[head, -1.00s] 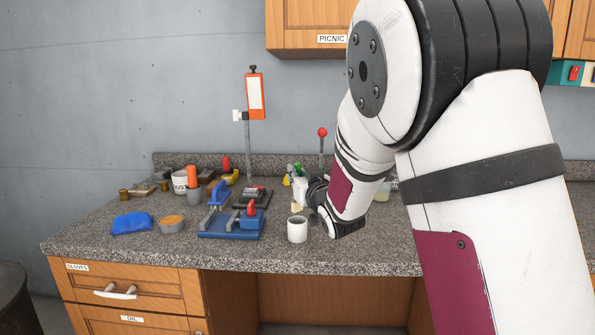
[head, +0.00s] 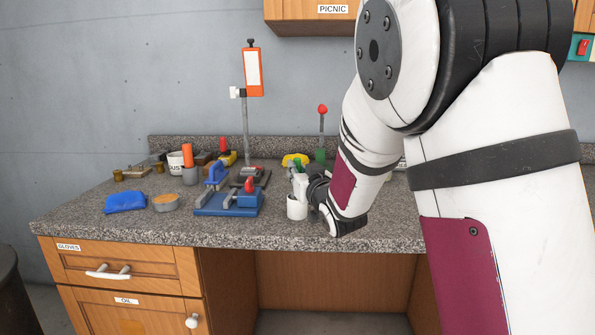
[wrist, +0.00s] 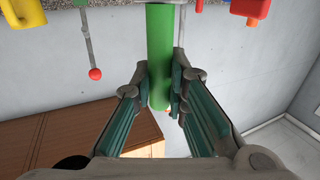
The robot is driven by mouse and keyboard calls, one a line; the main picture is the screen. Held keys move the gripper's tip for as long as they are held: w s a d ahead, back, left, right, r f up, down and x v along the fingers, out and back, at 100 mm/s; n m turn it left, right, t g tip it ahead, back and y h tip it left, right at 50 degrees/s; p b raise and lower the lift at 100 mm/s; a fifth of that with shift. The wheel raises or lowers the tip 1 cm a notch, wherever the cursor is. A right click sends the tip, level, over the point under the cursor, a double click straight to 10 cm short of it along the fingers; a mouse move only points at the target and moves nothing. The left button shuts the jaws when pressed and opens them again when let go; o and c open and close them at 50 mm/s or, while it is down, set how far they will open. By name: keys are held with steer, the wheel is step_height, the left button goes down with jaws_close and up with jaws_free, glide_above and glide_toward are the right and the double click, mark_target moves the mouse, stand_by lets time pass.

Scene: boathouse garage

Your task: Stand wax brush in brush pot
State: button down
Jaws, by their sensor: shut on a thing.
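My gripper (wrist: 162,88) is shut on the green handle (wrist: 160,50) of the wax brush, which runs between its teal-padded fingers in the wrist view. In the head view a bit of green (head: 297,168) shows at my gripper (head: 306,182), just above the brush pot. The brush pot is a small white cup (head: 297,210) near the counter's front edge. A pale shape overlaps the pot's rim. The brush's lower end is not visible, so I cannot tell how deep it is in the pot.
A blue fixture (head: 228,202) stands just left of the pot. Further left are a shallow tan-filled bowl (head: 166,202) and a blue cloth (head: 125,202). Behind stand a red-tipped rod (head: 322,125) and an orange device on a post (head: 253,70). Bare counter (head: 270,233) lies in front.

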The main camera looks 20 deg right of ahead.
steer(key=c, duration=1.5)
jaws_free()
steer(key=s, duration=0.8)
steer(key=s+d, duration=0.1)
steer(key=s, duration=0.3)
steer(key=shift+f, duration=0.1)
